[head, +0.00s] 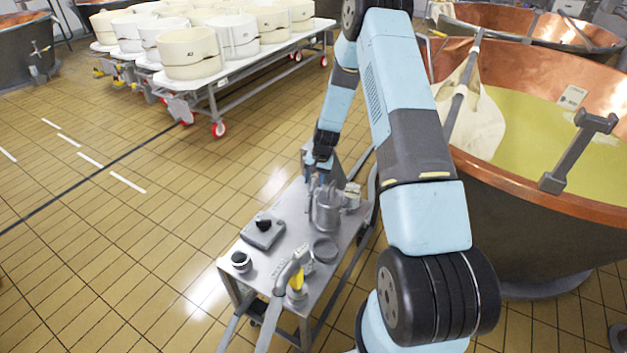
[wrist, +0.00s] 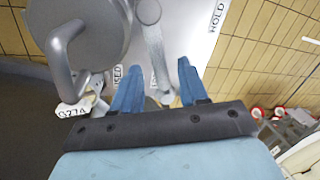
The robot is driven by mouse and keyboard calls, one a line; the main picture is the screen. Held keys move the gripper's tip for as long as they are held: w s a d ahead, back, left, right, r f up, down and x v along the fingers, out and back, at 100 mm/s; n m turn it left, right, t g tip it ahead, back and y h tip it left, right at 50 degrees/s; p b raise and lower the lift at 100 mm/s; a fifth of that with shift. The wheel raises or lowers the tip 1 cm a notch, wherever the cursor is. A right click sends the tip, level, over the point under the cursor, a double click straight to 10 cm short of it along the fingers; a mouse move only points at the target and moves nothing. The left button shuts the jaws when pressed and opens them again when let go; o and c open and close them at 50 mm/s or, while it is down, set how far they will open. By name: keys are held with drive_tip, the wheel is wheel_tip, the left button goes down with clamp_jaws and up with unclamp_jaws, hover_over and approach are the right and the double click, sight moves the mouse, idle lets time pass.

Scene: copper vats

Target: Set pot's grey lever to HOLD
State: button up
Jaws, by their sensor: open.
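The metal pot (head: 327,210) stands on a small steel cart; its rounded side and a curved handle show at the upper left of the wrist view (wrist: 75,25). The grey lever (wrist: 154,45) hangs from a round pivot and runs down between the blue fingers of my gripper (wrist: 160,72). My gripper is open, with one finger on each side of the lever and a gap visible on the right. A partly covered label ending in "SED" (wrist: 117,77) is by the left finger. In the head view my gripper (head: 321,178) is at the pot's rear side.
The cart top (head: 290,205) also carries a grey box with a black knob (head: 263,232), a small dark-topped jar (head: 241,262) and a yellow-marked piece (head: 297,283). A copper vat (head: 500,190) stands close on the right. A rack of white moulds (head: 230,75) is behind.

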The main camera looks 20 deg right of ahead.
drive_tip(key=shift+f, duration=0.2)
clamp_jaws()
idle(0.3)
